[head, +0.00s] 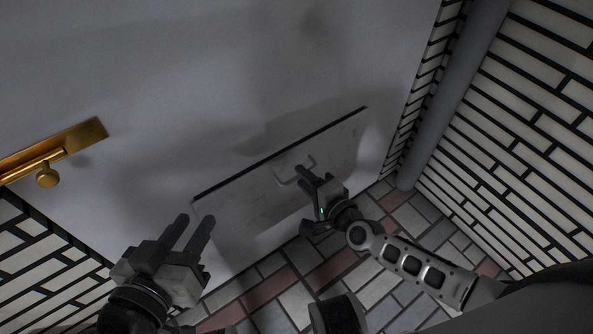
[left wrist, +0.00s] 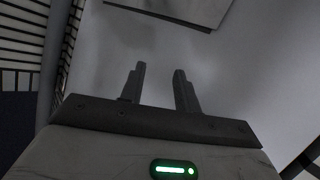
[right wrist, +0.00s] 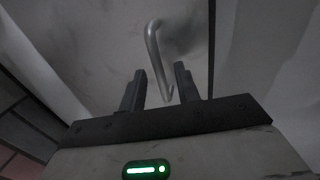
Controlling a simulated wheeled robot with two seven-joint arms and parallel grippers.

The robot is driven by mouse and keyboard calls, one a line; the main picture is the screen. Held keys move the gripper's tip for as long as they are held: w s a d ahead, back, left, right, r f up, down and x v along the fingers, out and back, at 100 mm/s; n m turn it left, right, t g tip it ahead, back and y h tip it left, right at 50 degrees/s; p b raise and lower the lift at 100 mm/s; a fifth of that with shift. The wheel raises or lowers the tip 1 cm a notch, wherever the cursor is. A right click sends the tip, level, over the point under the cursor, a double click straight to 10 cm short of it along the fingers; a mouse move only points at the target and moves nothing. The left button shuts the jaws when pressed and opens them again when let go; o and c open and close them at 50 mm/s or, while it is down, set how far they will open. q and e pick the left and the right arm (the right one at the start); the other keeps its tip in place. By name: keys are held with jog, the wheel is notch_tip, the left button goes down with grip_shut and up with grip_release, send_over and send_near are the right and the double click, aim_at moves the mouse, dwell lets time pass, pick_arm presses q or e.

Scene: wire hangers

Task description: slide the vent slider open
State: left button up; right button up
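The vent slider is a flat grey panel (head: 240,207) low on the pale wall, with a dark upper edge and a bent metal handle (head: 290,174) near its middle. My right gripper (head: 313,176) is at the handle. In the right wrist view its fingers (right wrist: 160,88) are open, and the handle (right wrist: 155,55) reaches down between their tips. I cannot tell whether they touch it. My left gripper (head: 193,228) is open and empty at lower left, in front of the wall. In the left wrist view its fingers (left wrist: 160,82) point at bare wall, with a panel edge (left wrist: 180,10) beyond.
A brass latch with a knob (head: 47,177) is on the wall at left. White brick walls (head: 520,130) flank both sides, with a grey vertical pipe (head: 440,120) at right. The tiled floor (head: 300,290) lies close below the panel.

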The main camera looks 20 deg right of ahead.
pick_arm(q)
jog(key=shift+w, duration=0.2)
pick_arm(e)
jog(key=shift+w+a+f, duration=0.1)
jog(key=shift+w+a, duration=0.05)
jog(key=shift+w, duration=0.2)
